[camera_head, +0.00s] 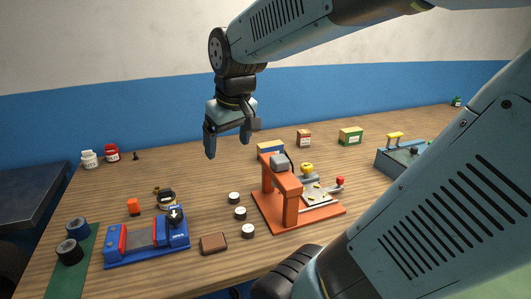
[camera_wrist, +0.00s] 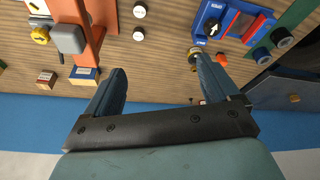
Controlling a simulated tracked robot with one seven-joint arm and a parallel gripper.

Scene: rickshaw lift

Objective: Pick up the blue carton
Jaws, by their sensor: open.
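The blue carton (camera_head: 271,148), blue with a tan or yellowish part, stands on the wooden table behind the orange press. The press hides part of its lower front in the head view. It also shows at the left in the wrist view (camera_wrist: 85,74), outside the left finger. My gripper (camera_head: 228,146) is open and empty, fingers pointing down, above the table and to the left of the carton in the head view.
The orange press (camera_head: 290,205) stands close in front of the carton. A small brown-orange box (camera_head: 304,138) and a green-yellow box (camera_head: 350,136) stand to its right. A blue vise (camera_head: 147,243), several pale discs (camera_head: 240,213) and a brown block (camera_head: 214,244) lie nearer.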

